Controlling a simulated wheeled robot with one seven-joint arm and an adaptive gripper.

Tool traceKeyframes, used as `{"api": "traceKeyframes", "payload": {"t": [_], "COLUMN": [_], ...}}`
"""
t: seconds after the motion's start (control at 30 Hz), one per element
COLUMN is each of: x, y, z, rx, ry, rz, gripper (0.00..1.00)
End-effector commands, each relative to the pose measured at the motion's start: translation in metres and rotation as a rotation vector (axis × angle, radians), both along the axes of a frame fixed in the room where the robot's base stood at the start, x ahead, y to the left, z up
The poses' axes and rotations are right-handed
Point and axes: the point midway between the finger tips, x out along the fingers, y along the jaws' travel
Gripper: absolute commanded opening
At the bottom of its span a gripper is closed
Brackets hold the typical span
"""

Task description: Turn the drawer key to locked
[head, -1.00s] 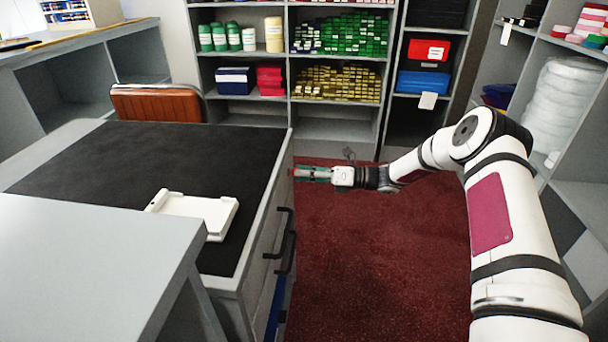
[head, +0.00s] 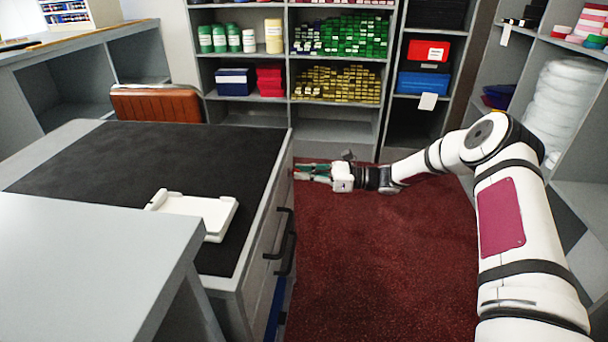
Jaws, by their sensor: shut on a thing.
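My gripper (head: 312,172) reaches in from the right in the head view, its fingers pointing left at the far end of the drawer front (head: 268,250). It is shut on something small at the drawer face. The drawer key itself is too small and too covered by the fingers to make out, so its angle cannot be told. The grey counter with drawers has a black mat top (head: 180,150).
A white tray-like holder (head: 205,212) lies on the mat. A grey table (head: 90,260) stands at the near left. An orange-brown chair (head: 155,104) is behind the counter. Shelves (head: 335,118) stand at the back and right. The dark red floor (head: 380,260) is clear.

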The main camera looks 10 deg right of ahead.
Motion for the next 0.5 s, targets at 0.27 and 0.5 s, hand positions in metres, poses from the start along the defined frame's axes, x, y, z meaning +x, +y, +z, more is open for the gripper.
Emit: {"api": "traceKeyframes", "payload": {"t": [0.27,0.5], "x": [0.0004,0.0004], "y": [-0.0005,-0.0005], "z": [-0.0003,-0.0003], "rx": [-0.005,-0.005], "ry": [-0.013,-0.013], "rz": [-0.002,-0.002], "gripper": [0.0,0.12]}}
